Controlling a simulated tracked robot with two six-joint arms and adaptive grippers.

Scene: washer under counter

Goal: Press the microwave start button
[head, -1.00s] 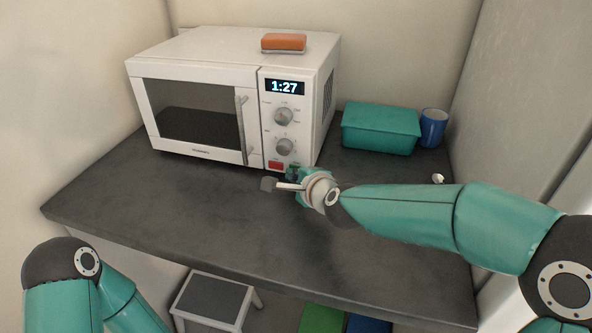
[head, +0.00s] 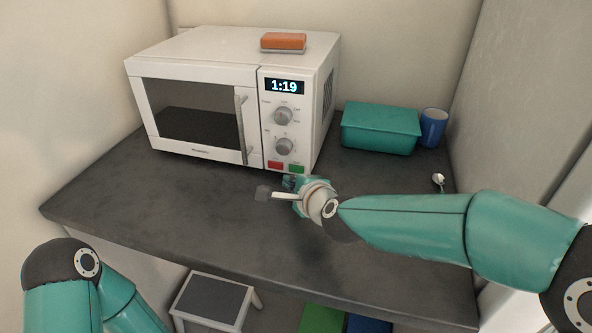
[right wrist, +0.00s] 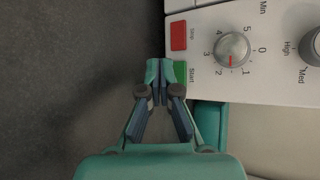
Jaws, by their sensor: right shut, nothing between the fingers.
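The white microwave (head: 196,66) stands at the back of the dark counter, its door closed and its display (head: 285,87) lit at 1:19. Its green start button (head: 296,168) is at the bottom of the control panel, right of the red stop button (head: 275,165). My right gripper (head: 290,182) is shut and empty, just in front of and below the start button. In the right wrist view the fingertips (right wrist: 159,62) lie beside the green start button (right wrist: 180,72), which they partly cover. A small gap to the button seems to show in the head view. My left gripper is out of view.
An orange sponge (head: 284,41) lies on the microwave. A teal box (head: 380,128), a blue mug (head: 433,127) and a spoon (head: 438,180) are on the right of the counter (head: 150,200). The counter's left and front are clear. A step stool (head: 212,300) stands below.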

